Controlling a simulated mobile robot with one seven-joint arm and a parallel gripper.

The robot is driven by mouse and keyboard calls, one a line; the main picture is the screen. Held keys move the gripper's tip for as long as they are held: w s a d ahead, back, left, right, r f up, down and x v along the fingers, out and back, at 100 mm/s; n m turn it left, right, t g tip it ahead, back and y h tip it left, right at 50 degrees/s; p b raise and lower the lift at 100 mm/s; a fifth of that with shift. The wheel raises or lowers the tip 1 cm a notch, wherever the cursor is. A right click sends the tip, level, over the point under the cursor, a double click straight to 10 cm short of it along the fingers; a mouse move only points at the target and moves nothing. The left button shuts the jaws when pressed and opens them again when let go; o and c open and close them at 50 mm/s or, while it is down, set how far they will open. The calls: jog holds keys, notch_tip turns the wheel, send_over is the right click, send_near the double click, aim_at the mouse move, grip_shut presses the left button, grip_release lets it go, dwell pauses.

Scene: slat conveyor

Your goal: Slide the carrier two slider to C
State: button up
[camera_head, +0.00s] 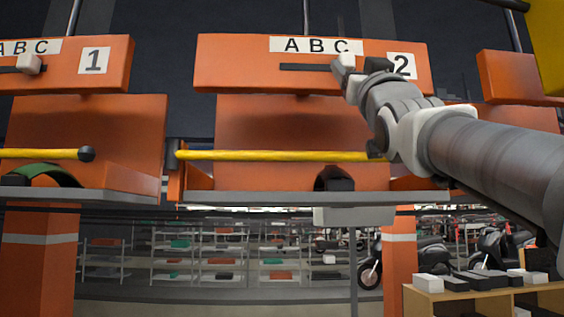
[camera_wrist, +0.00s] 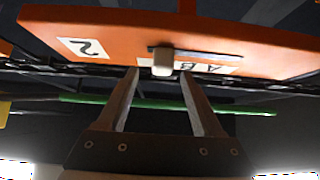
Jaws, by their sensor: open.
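Carrier two is an orange hanger with a "2" tag; its top panel (camera_head: 235,65) is in the middle of the head view and upside down in the wrist view (camera_wrist: 110,25). Its pale slider knob (camera_head: 343,63) is at the right end of the dark slot, under the C of the ABC label (camera_head: 316,46). In the wrist view the knob (camera_wrist: 163,63) covers where C would be, with A and B showing beside it. My gripper (camera_wrist: 160,75) is open, its fingertips apart on either side of the knob, with a visible gap on each side. Whether the tips reach past the knob is unclear.
Carrier one (camera_head: 110,75) hangs at the left with its own slider knob. Another orange carrier (camera_head: 510,75) is at the right, partly behind my arm. A yellow bar (camera_head: 270,155) runs across carrier two below its panel. A wooden shelf (camera_head: 480,300) stands low right.

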jog(key=b+v, duration=0.5)
jog(key=v, duration=0.8)
jog(key=shift+s+f, duration=0.15)
